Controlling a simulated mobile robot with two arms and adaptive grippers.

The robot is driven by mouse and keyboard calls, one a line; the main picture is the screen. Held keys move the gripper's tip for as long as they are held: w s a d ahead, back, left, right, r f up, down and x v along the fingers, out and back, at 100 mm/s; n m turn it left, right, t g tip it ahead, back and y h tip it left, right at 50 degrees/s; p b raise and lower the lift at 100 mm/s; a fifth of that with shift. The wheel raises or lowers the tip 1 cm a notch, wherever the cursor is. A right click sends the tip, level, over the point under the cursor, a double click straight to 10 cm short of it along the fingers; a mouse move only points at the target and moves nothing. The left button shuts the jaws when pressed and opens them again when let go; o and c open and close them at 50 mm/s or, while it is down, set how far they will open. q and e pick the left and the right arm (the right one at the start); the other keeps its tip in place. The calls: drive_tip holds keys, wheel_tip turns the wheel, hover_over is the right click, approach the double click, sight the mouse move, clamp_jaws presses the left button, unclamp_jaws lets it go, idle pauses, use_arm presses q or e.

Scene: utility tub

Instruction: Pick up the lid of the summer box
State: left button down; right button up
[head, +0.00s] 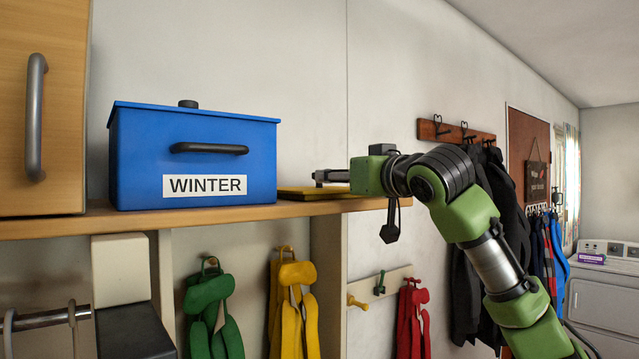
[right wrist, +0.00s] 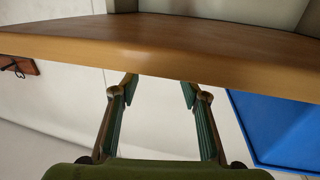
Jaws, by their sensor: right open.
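No box labelled summer shows in either view. A blue box (head: 190,150) with a WINTER label stands on the wooden shelf in the head view, its blue lid (head: 220,112) on top with a dark knob. A flat yellowish slab (head: 300,193) lies on the shelf to its right; I cannot tell what it is. My right gripper (head: 322,178) is just above this slab, right of the blue box. In the right wrist view its fingers (right wrist: 160,88) are open with nothing between them. A blue surface (right wrist: 285,130) shows at right there. My left gripper is not in view.
The wooden shelf (head: 60,226) runs under the box, and its edge (right wrist: 160,65) crosses the right wrist view. A cabinet door (head: 62,110) is at left. Green (head: 210,310) and yellow (head: 292,310) hanging items are below. Coats (head: 480,240) hang beyond my right arm.

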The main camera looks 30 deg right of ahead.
sight(319, 185)
drive_tip(key=shift+w, duration=0.7)
drive_tip(key=shift+w+d+f, duration=0.1)
drive_tip(key=shift+w, duration=0.2)
drive_tip(key=w+p, duration=0.1)
drive_tip(key=w+r+p, duration=0.1)
drive_tip(key=p, duration=0.1)
drive_tip(key=shift+w+f+p, duration=0.15)
drive_tip(key=shift+w+p, duration=0.45)
drive_tip(key=shift+w, duration=0.45)
drive_tip(key=shift+w+f, duration=0.1)
drive_tip(key=shift+w, duration=0.2)
drive_tip(key=shift+w+f, duration=0.1)
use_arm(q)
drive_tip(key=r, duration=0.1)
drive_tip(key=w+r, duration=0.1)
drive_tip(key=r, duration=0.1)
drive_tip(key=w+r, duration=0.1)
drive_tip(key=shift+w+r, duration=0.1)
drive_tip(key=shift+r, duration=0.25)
use_arm(e)
clamp_jaws()
